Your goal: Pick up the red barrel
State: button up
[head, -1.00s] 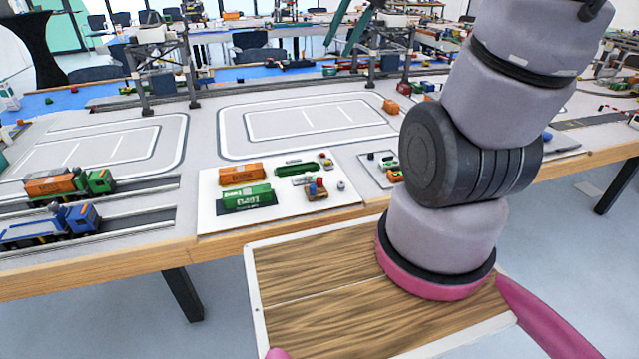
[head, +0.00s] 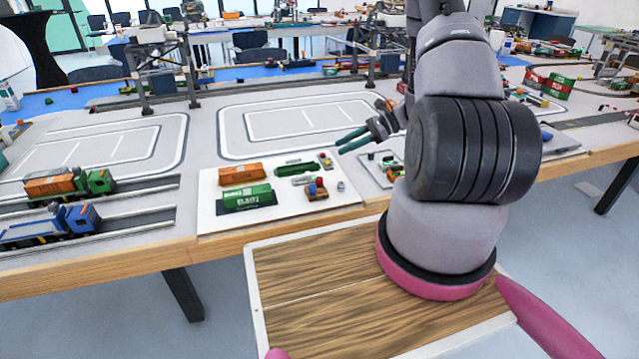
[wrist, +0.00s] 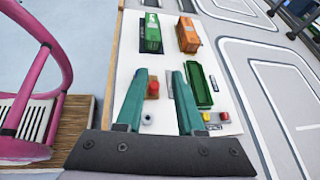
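A small red piece, which looks like the red barrel (head: 319,182), stands at a small brown crate (head: 317,195) with a blue piece beside it, on the white board's right part. In the wrist view the red barrel (wrist: 153,89) shows between my finger lines, close to the left finger, which partly hides the crate. My gripper (head: 341,144) has teal fingers spread apart and empty. In the head view it hangs above the table, beyond and to the right of the barrel. The wrist view also shows my gripper (wrist: 159,72), pointing over the board.
On the white board (head: 215,222) lie an orange container (head: 241,173), a green container (head: 247,197), an open dark-green tray (head: 297,169) and small pieces, including a grey one (head: 341,186). Toy trucks (head: 70,183) stand on the left. The grey tabletop behind is mostly clear.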

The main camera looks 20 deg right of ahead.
aim_at(320, 179)
jog(key=f+m, duration=0.1)
jog(key=f, duration=0.2)
jog(key=d+f+m+t, duration=0.1)
jog(key=f, duration=0.2)
jog(key=s+d+f+m, duration=0.1)
jog(key=f, duration=0.1)
jog(key=shift+f+t, duration=0.4)
jog(key=shift+y, duration=0.3)
jog(key=x, duration=0.4)
jog(key=shift+a+f, duration=0.2)
jog(key=shift+a, duration=0.1)
jog(key=shift+x, duration=3.05)
jog(key=shift+r, duration=0.1)
grip_shut()
